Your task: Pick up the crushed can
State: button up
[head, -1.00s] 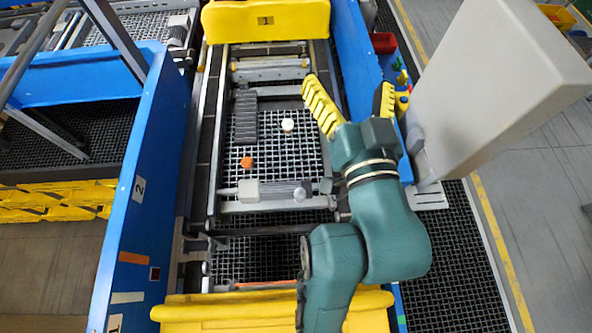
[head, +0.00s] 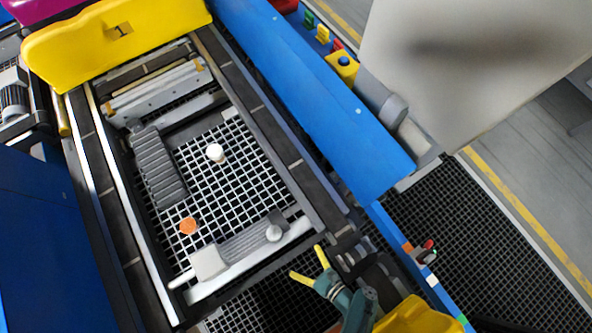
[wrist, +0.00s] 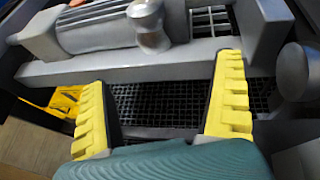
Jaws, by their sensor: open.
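I cannot pick out a clearly crushed can. A small orange object (head: 188,226) and a small white upright object (head: 215,153) stand apart on the mesh tray floor (head: 235,190) in the head view. Both are too small to identify surely. My gripper (head: 306,262) is open and empty just outside the tray frame's near right corner. In the wrist view my gripper's (wrist: 163,75) yellow ribbed fingers are spread below a grey bar, with dark mesh between them. A bit of orange shows at the wrist view's top left edge.
A grey motor-like cylinder (head: 240,243) lies along the tray's near bar, between my gripper and the mesh. A dark ribbed block (head: 158,170) lines the left side. A blue wall (head: 320,95) runs along the right. A yellow barrier (head: 115,40) closes the far end.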

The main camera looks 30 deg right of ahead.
aim_at(281, 240)
jog(key=b+x, duration=0.2)
jog(key=x, duration=0.7)
jog(key=shift+a+f, duration=0.1)
jog(key=shift+f, duration=0.05)
jog(key=b+x, duration=0.1)
jog(key=x, duration=0.3)
jog(key=b+x, duration=0.1)
jog(key=x, duration=0.1)
jog(key=shift+s+a+b, duration=0.1)
jog(key=shift+a+b, duration=0.2)
jog(key=shift+s+r, duration=0.1)
jog(key=shift+r, duration=0.1)
jog(key=c, duration=1)
